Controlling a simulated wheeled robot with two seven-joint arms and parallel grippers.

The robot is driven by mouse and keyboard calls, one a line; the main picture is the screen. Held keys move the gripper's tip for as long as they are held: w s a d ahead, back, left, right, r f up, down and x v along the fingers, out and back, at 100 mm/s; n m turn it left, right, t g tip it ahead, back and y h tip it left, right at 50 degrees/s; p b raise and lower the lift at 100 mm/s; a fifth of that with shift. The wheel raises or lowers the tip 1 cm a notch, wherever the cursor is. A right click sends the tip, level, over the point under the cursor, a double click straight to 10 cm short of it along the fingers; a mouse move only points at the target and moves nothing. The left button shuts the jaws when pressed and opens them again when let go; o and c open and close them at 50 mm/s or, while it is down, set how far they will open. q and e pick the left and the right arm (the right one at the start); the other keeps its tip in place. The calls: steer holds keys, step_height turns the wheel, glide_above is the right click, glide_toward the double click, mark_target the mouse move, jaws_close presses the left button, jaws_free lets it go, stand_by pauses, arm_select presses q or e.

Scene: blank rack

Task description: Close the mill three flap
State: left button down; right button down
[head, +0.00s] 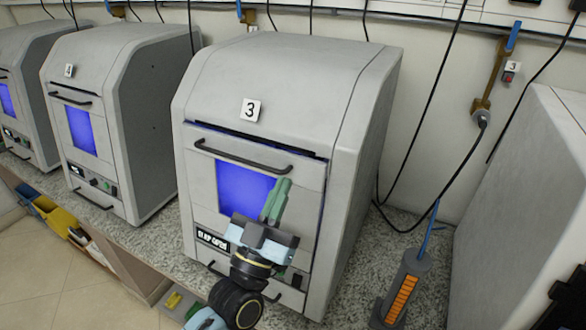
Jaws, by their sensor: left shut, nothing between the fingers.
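Mill three (290,85) is a large grey machine with a "3" label, standing on the speckled bench in the middle of the head view. Its front flap (204,180) has a dark bar handle (243,157) and a blue-lit window. A dark gap shows along the flap's top edge, and blue light shows at its right edge. My left gripper (275,198) is shut and empty, with green fingers pointing up in front of the window, below the handle. I cannot tell whether it touches the flap. It hides the window's lower right part. My right gripper is not in view.
Mill four (137,110) and another mill (22,60) stand to the left. A grey device with orange bars (401,300) stands on the bench (375,240) at right. A grey cabinet (525,190) is at far right. Black cables hang along the wall.

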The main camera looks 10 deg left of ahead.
mark_target(300, 164)
arm_select(q)
steer(key=shift+w+d, duration=0.3)
steer(key=shift+w, duration=0.45)
steer(key=shift+w+d, duration=0.25)
steer(key=shift+w, duration=0.55)
steer(key=shift+w+d, duration=0.3)
steer(key=shift+w, duration=0.45)
steer(key=shift+w+d+f+b, duration=0.1)
steer(key=shift+w+d+b, duration=0.15)
steer(key=shift+w, duration=0.3)
steer(key=shift+w+d+b, duration=0.1)
steer(key=shift+w+b, duration=0.2)
steer(key=shift+w, duration=0.2)
steer(key=shift+s, duration=0.1)
